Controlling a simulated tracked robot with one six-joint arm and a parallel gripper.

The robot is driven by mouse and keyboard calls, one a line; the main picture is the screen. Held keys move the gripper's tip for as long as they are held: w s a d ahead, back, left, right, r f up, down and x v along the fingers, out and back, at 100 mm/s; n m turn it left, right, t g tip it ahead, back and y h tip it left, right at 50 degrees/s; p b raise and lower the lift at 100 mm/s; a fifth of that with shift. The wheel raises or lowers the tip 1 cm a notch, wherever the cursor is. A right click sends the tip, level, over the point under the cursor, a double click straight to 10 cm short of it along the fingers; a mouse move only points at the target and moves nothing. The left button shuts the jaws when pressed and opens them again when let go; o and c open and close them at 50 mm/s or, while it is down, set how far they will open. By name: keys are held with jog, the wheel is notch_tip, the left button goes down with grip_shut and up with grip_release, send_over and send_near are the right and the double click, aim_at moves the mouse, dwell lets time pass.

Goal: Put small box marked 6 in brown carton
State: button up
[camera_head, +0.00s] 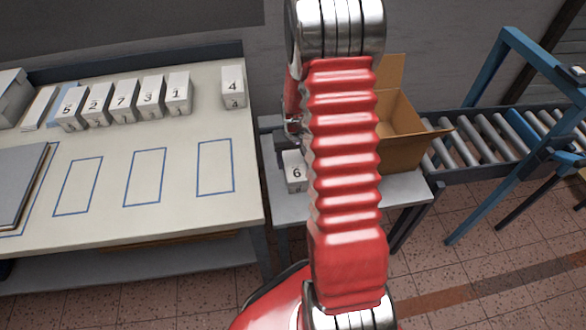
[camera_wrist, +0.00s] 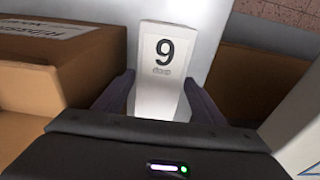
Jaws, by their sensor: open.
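The small white box marked 6 (camera_head: 294,184) stands on the grey side table, partly hidden behind my red arm in the head view. In the wrist view the same box (camera_wrist: 158,100) appears inverted, so its digit reads like a 9. My gripper (camera_wrist: 160,80) is open, with one dark finger on each side of this box; I cannot tell whether they touch it. The open brown carton (camera_head: 402,135) stands on the side table right of the box, partly behind my arm. It seems to be the cardboard at the left of the wrist view (camera_wrist: 30,82).
The left workbench (camera_head: 110,222) carries a row of white boxes marked 5, 2, 7, 3 and 1, with the box marked 4 (camera_head: 233,88) apart. Blue outlined rectangles on it are empty. A roller conveyor (camera_head: 490,140) with a blue frame stands right of the carton.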

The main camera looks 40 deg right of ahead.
aim_at(294, 162)
dwell(0.5)
jog(key=c, duration=1.1)
jog(key=shift+o, duration=0.2)
jog(key=shift+r, duration=0.15)
notch_tip(294, 162, up, 18)
dwell(0.4)
